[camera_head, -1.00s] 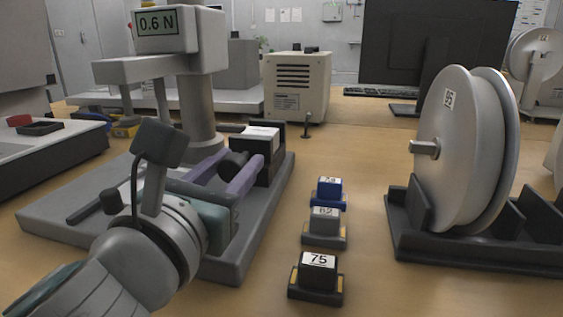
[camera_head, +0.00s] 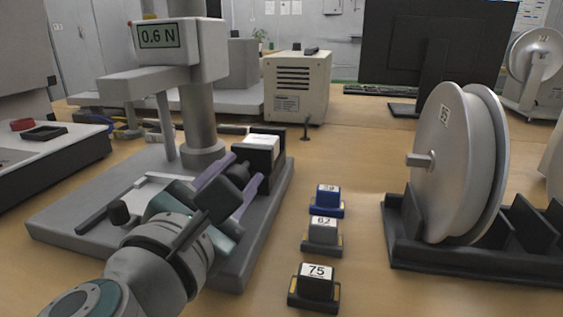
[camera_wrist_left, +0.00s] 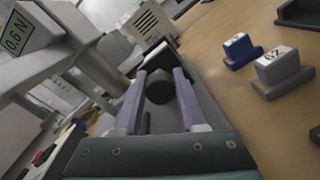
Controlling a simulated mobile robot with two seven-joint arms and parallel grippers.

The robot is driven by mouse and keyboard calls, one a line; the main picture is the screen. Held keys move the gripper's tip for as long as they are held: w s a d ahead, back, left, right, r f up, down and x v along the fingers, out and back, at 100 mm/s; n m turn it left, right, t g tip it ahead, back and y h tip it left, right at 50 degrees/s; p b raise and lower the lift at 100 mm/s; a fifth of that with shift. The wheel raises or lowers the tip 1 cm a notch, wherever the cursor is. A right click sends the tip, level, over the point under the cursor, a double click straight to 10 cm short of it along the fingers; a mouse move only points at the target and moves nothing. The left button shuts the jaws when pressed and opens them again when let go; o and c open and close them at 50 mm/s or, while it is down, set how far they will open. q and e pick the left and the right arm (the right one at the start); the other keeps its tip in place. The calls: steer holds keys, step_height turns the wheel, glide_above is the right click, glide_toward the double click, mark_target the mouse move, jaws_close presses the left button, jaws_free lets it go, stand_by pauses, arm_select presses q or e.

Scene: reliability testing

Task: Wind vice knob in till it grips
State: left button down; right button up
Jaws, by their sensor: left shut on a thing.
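The black vice (camera_head: 277,155) stands on the grey base of the test stand, with a white-topped part at its upper side. Its dark round knob (camera_wrist_left: 160,87) faces my left wrist camera. My left gripper (camera_head: 243,170) comes in from the front left. Its two purple fingers lie either side of the knob and are shut on it. In the head view my wrist parts hide much of the knob. How closely the vice jaws meet is not clear. My right gripper is not in view.
The test stand's display (camera_head: 160,35) reads 0.6 N. Blue (camera_head: 327,198), grey (camera_head: 323,232) and black (camera_head: 316,282) numbered blocks stand in a row right of the base. A large reel (camera_head: 440,165) sits in a dark rack further right. Bare table lies between.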

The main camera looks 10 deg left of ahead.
arm_select(q)
steer(key=m+p, duration=0.1)
steer(key=m, duration=0.2)
steer(key=shift+r+m, duration=0.1)
steer(key=shift+m, duration=0.3)
steer(key=m+p, duration=0.2)
steer(key=m, duration=0.1)
steer(key=shift+d, duration=0.1)
steer(key=m+p, duration=0.1)
steer(key=m, duration=0.3)
steer(key=shift+m+p, duration=0.7)
steer(key=shift+m, duration=0.8)
steer(key=c, duration=0.5)
jaws_free()
steer(key=shift+s, duration=0.15)
